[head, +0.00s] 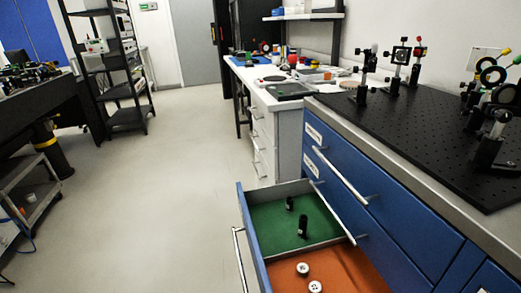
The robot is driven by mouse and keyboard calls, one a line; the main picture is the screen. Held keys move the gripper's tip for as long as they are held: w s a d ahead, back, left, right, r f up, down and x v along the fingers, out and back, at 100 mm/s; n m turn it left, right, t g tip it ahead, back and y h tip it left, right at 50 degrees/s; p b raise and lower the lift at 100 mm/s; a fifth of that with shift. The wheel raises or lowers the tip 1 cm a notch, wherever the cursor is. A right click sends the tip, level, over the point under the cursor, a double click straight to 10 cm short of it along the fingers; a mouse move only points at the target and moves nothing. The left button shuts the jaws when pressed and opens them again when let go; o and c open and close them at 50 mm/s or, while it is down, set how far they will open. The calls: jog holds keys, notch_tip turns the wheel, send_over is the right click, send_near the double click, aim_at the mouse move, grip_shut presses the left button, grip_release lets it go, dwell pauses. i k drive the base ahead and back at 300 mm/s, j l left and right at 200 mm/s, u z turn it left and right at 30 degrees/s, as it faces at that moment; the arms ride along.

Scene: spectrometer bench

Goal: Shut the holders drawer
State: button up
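A blue-fronted drawer (253,238) stands pulled out of the blue cabinet (350,200) at the lower middle. Its silver bar handle (240,262) faces left, toward the aisle. Inside, a divider separates a green-lined part with two black posts (303,225) from an orange-lined part with small silver round pieces (303,269). The drawer's near end is cut off by the bottom edge. Labels show on the cabinet fronts, but I cannot read them, so I cannot confirm which drawer is the holders drawer. My gripper is not in view.
A black breadboard (430,130) with optics mounts tops the cabinet. A white bench (285,98) with its own drawers stands beyond. A black shelf rack (125,75) and a dark table (35,100) stand at left. The grey floor (150,200) left of the drawer is clear.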

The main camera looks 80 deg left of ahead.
aim_at(276, 249)
jog(key=k+u, duration=0.1)
jog(key=u, duration=0.3)
jog(key=k+l+u, duration=0.1)
jog(key=u, duration=0.3)
jog(key=k+u, duration=0.1)
jog(key=u, duration=0.3)
jog(key=k+u, duration=0.1)
jog(key=u, duration=0.3)
jog(key=k+j, duration=0.25)
jog(key=k, duration=0.25)
